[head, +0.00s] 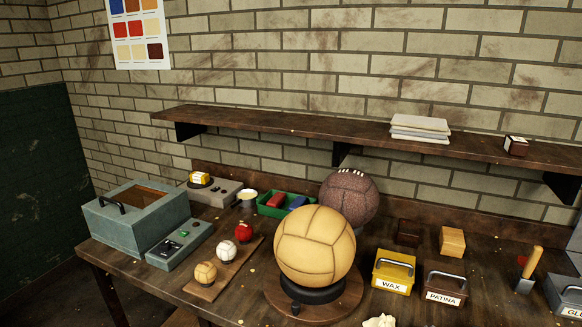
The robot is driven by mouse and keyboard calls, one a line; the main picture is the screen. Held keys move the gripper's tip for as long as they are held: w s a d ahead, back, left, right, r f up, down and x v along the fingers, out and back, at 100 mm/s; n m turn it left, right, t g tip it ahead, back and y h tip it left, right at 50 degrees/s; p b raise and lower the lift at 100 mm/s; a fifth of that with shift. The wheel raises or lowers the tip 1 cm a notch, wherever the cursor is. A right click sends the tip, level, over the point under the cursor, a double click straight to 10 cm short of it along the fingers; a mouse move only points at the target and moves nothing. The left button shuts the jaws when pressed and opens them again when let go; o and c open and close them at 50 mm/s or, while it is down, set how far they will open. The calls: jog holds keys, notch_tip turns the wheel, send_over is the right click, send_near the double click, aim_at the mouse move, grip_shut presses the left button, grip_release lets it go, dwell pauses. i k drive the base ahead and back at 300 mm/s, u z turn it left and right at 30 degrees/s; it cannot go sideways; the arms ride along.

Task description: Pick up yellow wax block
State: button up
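A small yellow block (200,178) with a pale front sits on a dark round plate on top of a grey device (216,192) at the back left of the workbench. A green tray (262,207) to its right holds a red block (275,200) and a blue block (297,203). A larger tan-yellow block (452,241) stands at the right, beside a dark brown block (409,232). A yellow box labelled WAX (392,284) with a grey handle stands in front of them. My gripper is not in view.
A large tan ball (315,243) on a round stand fills the bench middle, with a brown ball (349,194) behind. A grey-green case (139,222) stands left. Small balls line a wooden board (215,280). A PATINA box (445,287) stands right. A shelf (300,130) overhangs the back.

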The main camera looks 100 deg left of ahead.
aim_at(195, 177)
jog(key=u, duration=3.15)
